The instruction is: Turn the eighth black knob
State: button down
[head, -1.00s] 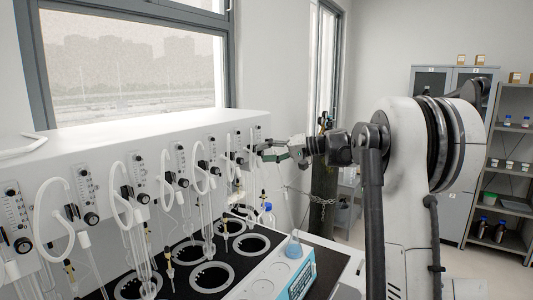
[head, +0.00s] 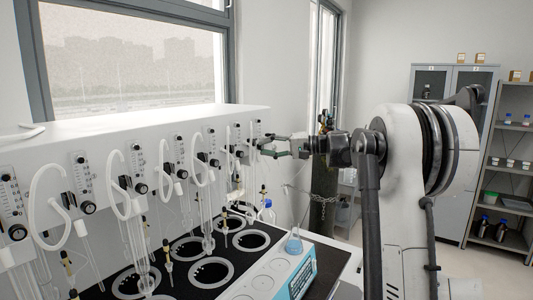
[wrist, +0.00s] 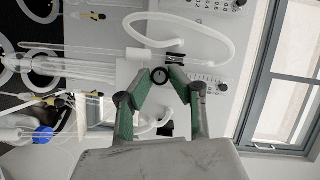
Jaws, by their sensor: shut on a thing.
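The white distiller panel (head: 120,127) carries a row of black knobs, such as this near one (head: 18,232) and this one (head: 141,188), each under a flow gauge. My gripper (head: 262,149) is at the far right end of the row. In the wrist view my green-fingered gripper (wrist: 160,76) has its two fingertips on either side of a round black knob (wrist: 160,75) and is shut on it. My fingers hide the knob in the head view, and its pointer angle cannot be told.
White looped tubes (wrist: 190,22) and glassware hang from the panel close to the fingers. Below is a black deck with round wells (head: 212,272) and a blue-white control box (head: 298,275). A chained cylinder (head: 323,205) stands behind my arm.

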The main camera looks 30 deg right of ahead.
jog(key=shift+m, duration=0.3)
jog(key=c, duration=1.6)
grip_release()
jog(key=v, duration=1.2)
jog(key=shift+d+f, duration=0.1)
jog(key=shift+f, duration=0.1)
